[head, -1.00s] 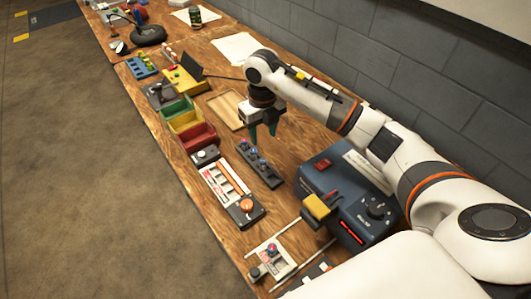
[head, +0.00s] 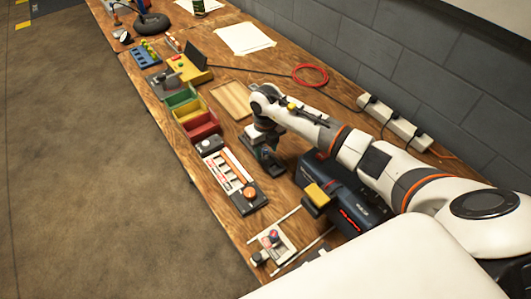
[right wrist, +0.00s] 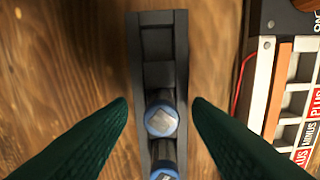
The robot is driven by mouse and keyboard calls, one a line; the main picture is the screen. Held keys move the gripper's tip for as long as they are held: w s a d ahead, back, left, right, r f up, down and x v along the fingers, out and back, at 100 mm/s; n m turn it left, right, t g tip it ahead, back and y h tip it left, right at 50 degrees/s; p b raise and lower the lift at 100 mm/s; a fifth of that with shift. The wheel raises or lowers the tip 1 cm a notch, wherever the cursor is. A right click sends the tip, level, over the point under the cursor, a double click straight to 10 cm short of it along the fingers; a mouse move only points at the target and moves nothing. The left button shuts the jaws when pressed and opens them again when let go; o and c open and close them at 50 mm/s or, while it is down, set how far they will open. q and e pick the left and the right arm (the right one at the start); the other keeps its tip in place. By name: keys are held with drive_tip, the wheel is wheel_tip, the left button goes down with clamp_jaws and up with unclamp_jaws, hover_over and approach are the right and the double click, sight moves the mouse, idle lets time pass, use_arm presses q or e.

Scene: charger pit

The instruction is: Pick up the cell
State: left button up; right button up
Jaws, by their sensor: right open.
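The cells are dark cylinders with blue rims and pale tops. One cell (right wrist: 162,120) stands in a black rack (right wrist: 158,40) in the right wrist view, and a second cell (right wrist: 165,173) is cut off by the bottom edge. The rack's far slots look empty. My right gripper (right wrist: 160,108) is open above the rack, with one green finger on each side of the nearer-to-centre cell; contact cannot be told. In the head view my right gripper (head: 265,152) points down at the rack, and the arm hides most of the cells. My left gripper is not in view.
A blue charger box (head: 345,190) with a yellow block (head: 318,195) stands close to the right of the gripper. Coloured bins (head: 197,125) and a wooden tray (head: 232,97) are behind.

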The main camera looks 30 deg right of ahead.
clamp_jaws()
drive_tip(key=shift+r, duration=0.1)
